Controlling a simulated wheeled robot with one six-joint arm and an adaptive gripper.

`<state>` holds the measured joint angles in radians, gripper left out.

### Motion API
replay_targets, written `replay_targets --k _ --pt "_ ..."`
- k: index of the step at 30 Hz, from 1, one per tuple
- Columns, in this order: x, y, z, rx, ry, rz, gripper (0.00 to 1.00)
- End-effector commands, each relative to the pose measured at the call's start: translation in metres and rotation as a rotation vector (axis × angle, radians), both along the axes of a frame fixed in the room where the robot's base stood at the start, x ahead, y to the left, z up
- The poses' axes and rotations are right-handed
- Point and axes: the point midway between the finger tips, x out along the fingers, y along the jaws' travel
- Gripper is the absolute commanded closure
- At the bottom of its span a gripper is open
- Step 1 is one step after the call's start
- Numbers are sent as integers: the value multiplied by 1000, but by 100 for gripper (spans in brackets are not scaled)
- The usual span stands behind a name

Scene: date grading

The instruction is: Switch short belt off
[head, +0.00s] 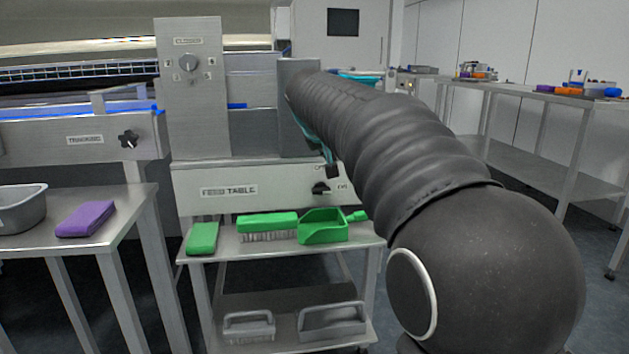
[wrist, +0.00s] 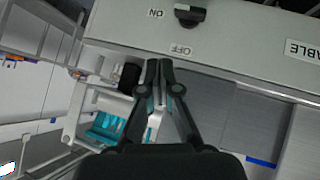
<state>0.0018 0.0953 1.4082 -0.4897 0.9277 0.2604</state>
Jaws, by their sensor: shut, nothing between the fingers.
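No label reading "short belt" can be read in either view. A black rotary switch (head: 321,188) sits on the panel labelled FEED TABLE (head: 229,190). It also shows at the top of the wrist view (wrist: 190,15), where the picture is upside down. Its handle lies horizontal, in line with the ON label (wrist: 155,13); the OFF label (wrist: 180,49) sits above it in the head view. My gripper (wrist: 161,66) is shut and empty, with its tips close to the OFF label and apart from the switch. In the head view my arm hides most of the gripper.
A CLOSER dial (head: 188,63) and a TRACKING knob (head: 128,139) are on panels to the left. Below stands a steel cart (head: 275,258) with a green brush (head: 267,224) and scoop (head: 322,228). A side table (head: 75,240) holds a purple block (head: 85,219).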

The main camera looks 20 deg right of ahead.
Motion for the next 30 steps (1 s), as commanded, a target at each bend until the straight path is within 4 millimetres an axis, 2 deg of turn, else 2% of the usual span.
replay_targets --k 1,4,8,15,30 --pt "-3 -12 0 47 -9 -20 100" --pt "-6 -19 4 138 -25 -22 100" --pt "-7 -11 10 238 -42 14 100" --pt "-3 15 17 322 -48 106 100" --pt "-1 16 14 307 -40 126 100"
